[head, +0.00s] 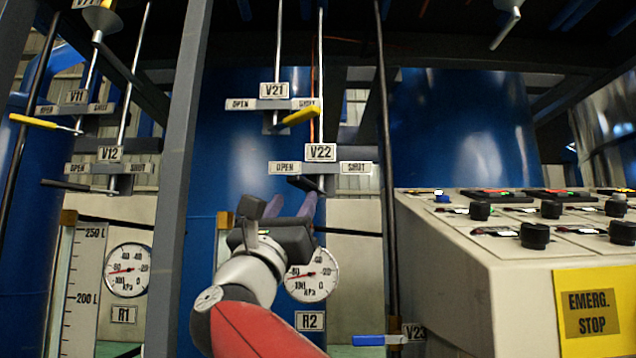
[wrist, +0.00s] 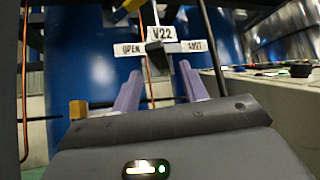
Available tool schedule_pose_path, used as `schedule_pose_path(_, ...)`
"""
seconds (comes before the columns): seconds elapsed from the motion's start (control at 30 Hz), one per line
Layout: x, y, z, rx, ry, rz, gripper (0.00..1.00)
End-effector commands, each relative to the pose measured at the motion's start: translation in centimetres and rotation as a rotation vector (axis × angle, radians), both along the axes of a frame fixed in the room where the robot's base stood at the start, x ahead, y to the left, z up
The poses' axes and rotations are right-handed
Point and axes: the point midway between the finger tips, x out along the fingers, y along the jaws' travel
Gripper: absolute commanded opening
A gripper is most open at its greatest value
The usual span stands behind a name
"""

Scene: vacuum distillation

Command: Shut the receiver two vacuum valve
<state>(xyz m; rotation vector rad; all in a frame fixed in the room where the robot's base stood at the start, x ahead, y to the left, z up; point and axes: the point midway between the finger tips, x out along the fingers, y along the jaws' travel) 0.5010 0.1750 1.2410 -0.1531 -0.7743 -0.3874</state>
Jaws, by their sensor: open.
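The V22 valve on receiver R2 has a white V22 label (head: 320,152), an OPEN plate (head: 284,168) on the left and a SHUT plate (head: 356,168) on the right. Its short black handle (head: 304,184) hangs just under the plates and seems to point outward toward me, between them; its exact angle is hard to tell. In the wrist view the black handle (wrist: 184,46) shows ahead, just beyond the fingertips. My gripper (head: 290,203) is open and empty, just below and in front of the handle, purple fingers (wrist: 158,78) apart. No contact is visible.
V21's yellow handle (head: 300,116) is above, pointing toward SHUT. V23's blue handle (head: 368,340) is low down. The R2 gauge (head: 312,274) is behind my gripper. A grey post (head: 182,170) stands left, a thin dark pole (head: 385,150) right, and a control console (head: 480,270) further right.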

Motion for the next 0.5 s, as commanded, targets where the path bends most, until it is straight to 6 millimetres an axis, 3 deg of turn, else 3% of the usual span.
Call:
schedule_pose_path(0.3,3.3,-1.5,4.0,-0.004,0.000,-0.005,0.44)
schedule_pose_path(0.5,4.4,-2.0,4.9,-0.006,0.000,-0.004,0.44)
